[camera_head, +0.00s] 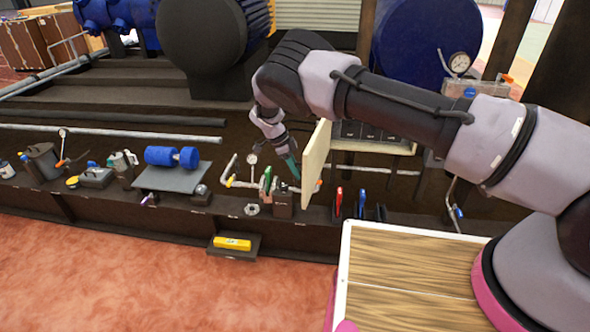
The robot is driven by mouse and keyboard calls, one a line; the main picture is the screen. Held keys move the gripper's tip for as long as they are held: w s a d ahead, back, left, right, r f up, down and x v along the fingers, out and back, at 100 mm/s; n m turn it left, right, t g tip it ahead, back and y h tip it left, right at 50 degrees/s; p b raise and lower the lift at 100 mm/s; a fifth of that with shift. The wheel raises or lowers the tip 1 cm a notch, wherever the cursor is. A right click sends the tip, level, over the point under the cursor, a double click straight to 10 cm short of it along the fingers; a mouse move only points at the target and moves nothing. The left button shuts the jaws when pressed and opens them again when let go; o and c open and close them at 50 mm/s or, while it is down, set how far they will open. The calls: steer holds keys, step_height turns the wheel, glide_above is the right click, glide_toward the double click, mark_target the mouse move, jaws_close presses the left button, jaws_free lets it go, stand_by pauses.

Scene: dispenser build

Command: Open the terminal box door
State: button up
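The terminal box (385,146) is a cream-edged box with dark modules inside, right of centre behind my arm. Its cream door (316,162) stands out from the box's left side towards the camera, seen nearly edge-on, so the box is open. My gripper (291,168) points down just left of the door, on the side away from the box's inside. A small teal part shows at its tip. I cannot tell whether the gripper touches the door or whether its fingers are apart. My forearm hides the top of the box.
A dark ledge below holds a pipe fitting with a gauge (251,162), a dark block (283,205), red and blue handled tools (350,201) and a blue motor on a grey plate (172,178). A yellow level (232,243) lies lower down. Red floor in front is clear.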

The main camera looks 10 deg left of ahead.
steer(key=shift+r, duration=0.15)
steer(key=w+v, duration=0.1)
steer(key=v, duration=0.9)
steer(key=shift+s+r, duration=0.3)
steer(key=shift+s, duration=0.2)
steer(key=shift+a, duration=0.1)
